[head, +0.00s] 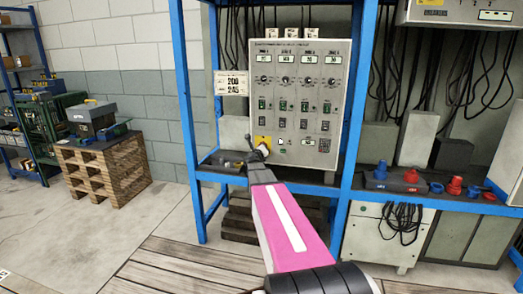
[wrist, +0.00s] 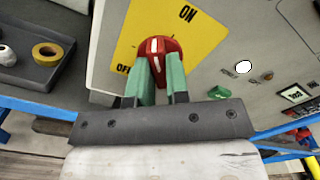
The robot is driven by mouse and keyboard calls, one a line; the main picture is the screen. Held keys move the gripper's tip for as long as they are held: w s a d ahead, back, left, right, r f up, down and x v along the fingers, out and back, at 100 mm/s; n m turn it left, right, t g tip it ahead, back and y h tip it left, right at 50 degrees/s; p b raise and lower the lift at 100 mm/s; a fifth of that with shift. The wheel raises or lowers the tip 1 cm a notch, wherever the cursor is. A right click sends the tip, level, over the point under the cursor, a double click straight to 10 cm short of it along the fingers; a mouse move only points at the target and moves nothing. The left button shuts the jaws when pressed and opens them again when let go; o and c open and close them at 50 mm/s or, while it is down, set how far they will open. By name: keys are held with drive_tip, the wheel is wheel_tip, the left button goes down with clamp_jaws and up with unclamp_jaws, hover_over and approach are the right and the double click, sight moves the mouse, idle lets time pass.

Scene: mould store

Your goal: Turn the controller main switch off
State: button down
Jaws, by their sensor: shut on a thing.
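The controller (head: 330,110) is a light grey cabinet with rows of dials and switches, standing on the blue-framed bench. Its main switch is a red rotary knob (wrist: 158,46) on a yellow plate (wrist: 205,35) at the cabinet's lower left. The plate reads ON at upper right and OFF at lower left, partly covered, in the wrist view. My gripper (wrist: 161,75) has its green fingers shut on the red knob. A white mark shows on the knob, but its exact setting is hard to tell. In the head view my gripper hides the knob; the yellow plate (head: 263,141) shows above it.
A green button (wrist: 219,95) and a white round lamp (wrist: 243,66) sit right of the plate. A dark tray (wrist: 35,65) with a yellow tape roll (wrist: 47,54) lies to the left. Blue rack posts (head: 184,100) flank the controller.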

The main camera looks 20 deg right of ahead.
drive_tip(key=shift+n, duration=5.1)
drive_tip(key=c, duration=1.1)
unclamp_jaws()
drive_tip(key=shift+a, duration=0.1)
drive_tip(key=v, duration=1)
drive_tip(key=shift+s+a, duration=0.25)
drive_tip(key=shift+s, duration=0.1)
